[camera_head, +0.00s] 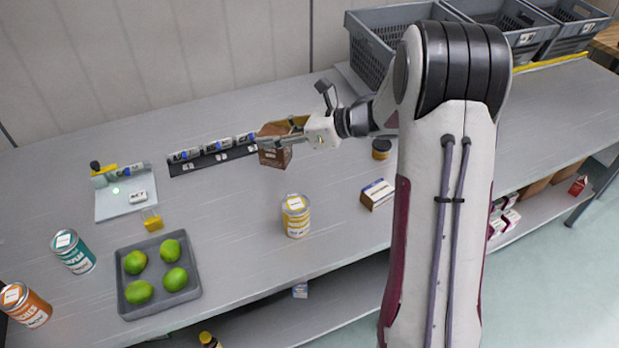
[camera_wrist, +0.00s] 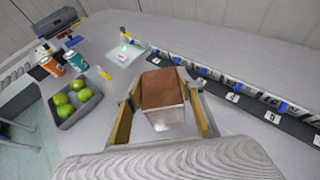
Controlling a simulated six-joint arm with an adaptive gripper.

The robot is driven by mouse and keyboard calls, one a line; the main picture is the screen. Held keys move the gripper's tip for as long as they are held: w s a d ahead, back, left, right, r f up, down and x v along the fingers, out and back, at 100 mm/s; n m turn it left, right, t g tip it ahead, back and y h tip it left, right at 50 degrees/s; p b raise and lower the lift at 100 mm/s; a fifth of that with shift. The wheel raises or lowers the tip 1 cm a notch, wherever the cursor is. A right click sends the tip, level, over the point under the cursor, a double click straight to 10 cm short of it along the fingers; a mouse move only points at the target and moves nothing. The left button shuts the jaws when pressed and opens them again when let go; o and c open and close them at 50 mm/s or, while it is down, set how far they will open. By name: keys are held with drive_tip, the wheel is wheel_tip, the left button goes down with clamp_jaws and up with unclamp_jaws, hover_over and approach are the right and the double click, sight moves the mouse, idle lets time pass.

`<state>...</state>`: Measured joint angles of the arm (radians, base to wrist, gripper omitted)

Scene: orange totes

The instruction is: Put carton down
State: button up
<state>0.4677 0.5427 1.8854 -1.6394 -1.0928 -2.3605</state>
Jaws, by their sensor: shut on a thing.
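A brown carton (camera_head: 275,157) is between the fingers of my gripper (camera_head: 284,140), just in front of the right end of the dark rack. In the wrist view the carton (camera_wrist: 163,96) shows a brown top and a paler front side. The two yellow-sided fingers of my gripper (camera_wrist: 165,115) close on its left and right sides. The head view does not clearly show whether the carton's underside touches the grey table (camera_head: 240,205) or hangs just above it.
A dark rack (camera_head: 213,159) with several small white-and-blue items stands behind. A yellow-labelled can (camera_head: 296,216), a small box (camera_head: 377,194) and a dark jar (camera_head: 381,149) stand nearby. A grey tray (camera_head: 158,275) holds several green fruits. The table between can and rack is clear.

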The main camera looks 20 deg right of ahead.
drive_tip(key=s+d+r, duration=0.1)
drive_tip(key=d, duration=0.8)
drive_tip(key=shift+m, duration=0.3)
drive_tip(key=shift+f, duration=0.1)
wheel_tip(320, 180, down, 6)
idle(0.3)
drive_tip(key=shift+f, duration=1.85)
drive_tip(key=shift+f, duration=0.2)
